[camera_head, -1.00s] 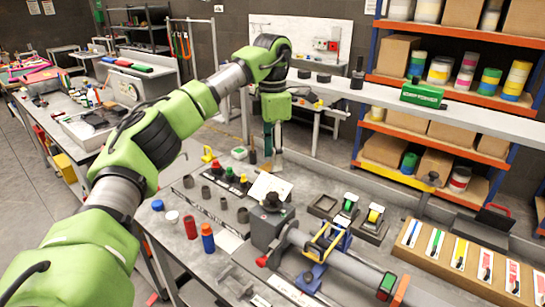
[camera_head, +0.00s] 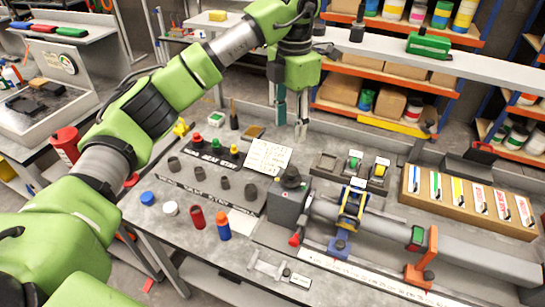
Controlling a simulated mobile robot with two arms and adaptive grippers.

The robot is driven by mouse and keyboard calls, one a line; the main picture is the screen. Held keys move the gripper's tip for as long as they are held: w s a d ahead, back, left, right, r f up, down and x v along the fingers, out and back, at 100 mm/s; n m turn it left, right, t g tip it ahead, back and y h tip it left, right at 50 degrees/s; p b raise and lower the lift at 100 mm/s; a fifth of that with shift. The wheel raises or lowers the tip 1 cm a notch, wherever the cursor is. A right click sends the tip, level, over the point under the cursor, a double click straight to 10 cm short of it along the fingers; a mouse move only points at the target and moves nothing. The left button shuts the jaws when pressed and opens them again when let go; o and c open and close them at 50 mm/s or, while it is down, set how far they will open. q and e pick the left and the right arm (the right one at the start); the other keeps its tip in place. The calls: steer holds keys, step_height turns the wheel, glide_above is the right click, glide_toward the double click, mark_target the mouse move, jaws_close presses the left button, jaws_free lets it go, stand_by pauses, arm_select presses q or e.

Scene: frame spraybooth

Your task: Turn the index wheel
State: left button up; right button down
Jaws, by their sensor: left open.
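A grey block (camera_head: 287,208) with a dark round knob (camera_head: 291,178) on top stands mid-bench at the left end of a grey tube (camera_head: 385,231). I cannot tell for sure which part is the index wheel. A yellow and blue clamp (camera_head: 351,208) sits around the tube. My left gripper (camera_head: 291,118) hangs down above the back of the bench, behind the block and apart from it. Its two fingers stand apart with nothing between them. My right gripper is out of view.
A white card (camera_head: 268,157) lies before the gripper. Left of it are a rack of dark sockets (camera_head: 215,183), a red cylinder (camera_head: 197,217) and a blue-orange bottle (camera_head: 222,225). An orange bracket (camera_head: 420,265) holds the tube's right part. A label tray (camera_head: 470,205) sits right.

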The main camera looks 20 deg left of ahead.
arm_select(q)
steer(key=p, duration=0.2)
glide_toward(292, 170)
step_height(292, 170, down, 3)
steer(key=shift+s+f+p, duration=0.1)
steer(key=shift+p, duration=0.6)
step_height(292, 170, down, 4)
steer(key=shift+a+r+p, duration=0.1)
steer(key=shift+p, duration=0.7)
steer(key=shift+f, duration=0.8)
steer(key=c, duration=1.1)
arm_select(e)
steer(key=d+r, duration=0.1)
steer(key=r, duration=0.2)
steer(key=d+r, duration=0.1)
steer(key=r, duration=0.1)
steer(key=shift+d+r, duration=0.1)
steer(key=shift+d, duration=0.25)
